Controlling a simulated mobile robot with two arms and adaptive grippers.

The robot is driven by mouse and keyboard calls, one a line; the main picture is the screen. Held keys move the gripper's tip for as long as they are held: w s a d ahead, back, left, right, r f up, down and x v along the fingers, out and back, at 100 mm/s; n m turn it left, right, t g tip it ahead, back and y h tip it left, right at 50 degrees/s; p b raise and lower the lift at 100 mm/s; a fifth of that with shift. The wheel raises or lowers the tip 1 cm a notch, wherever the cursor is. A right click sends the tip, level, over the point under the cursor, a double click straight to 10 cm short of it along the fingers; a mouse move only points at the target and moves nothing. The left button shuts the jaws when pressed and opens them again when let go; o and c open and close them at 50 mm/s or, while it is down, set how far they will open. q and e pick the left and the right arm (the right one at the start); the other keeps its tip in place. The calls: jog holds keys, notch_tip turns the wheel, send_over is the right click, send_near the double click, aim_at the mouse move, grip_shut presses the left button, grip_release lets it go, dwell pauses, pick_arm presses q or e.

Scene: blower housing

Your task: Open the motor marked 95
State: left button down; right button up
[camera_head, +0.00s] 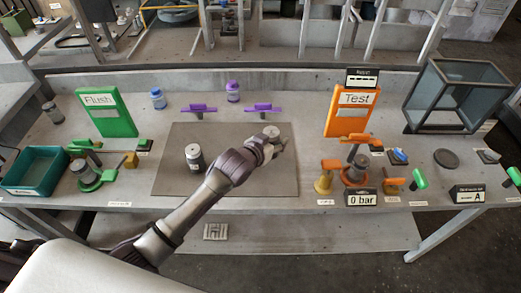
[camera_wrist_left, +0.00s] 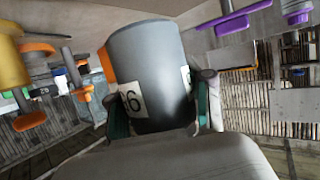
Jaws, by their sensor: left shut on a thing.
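My left gripper (camera_head: 272,148) is shut on a grey cylindrical motor (camera_head: 271,131) at the right part of the grey mat. In the left wrist view the held motor (camera_wrist_left: 150,72) sits between my two fingers. It has an orange strip on one side and white labels; one label (camera_wrist_left: 131,101) seems to read 96, but I cannot be sure. A second motor (camera_head: 194,157), dark-topped with a white label, stands upright on the left part of the mat. A third similar cylinder (camera_head: 53,112) is at the far left of the table. My right gripper is not in view.
A green Flush sign (camera_head: 107,112) and teal bin (camera_head: 35,167) are at left. An orange Test sign (camera_head: 350,112), an orange clamp station (camera_head: 356,172) and a glass box (camera_head: 459,97) are at right. Purple handles (camera_head: 199,108) stand behind the mat (camera_head: 235,182).

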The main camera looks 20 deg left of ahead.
pick_arm(q)
jog(key=w+d+r+b, duration=0.1)
jog(key=w+d+r, duration=0.1)
jog(key=d+r, duration=0.2)
jog(key=d, duration=0.2)
jog(key=shift+w+d+r, duration=0.15)
jog(key=shift+w+d, duration=0.05)
jog(key=shift+d, duration=0.15)
jog(key=c, duration=1.1)
grip_release()
jog(key=shift+c, duration=0.2)
grip_shut()
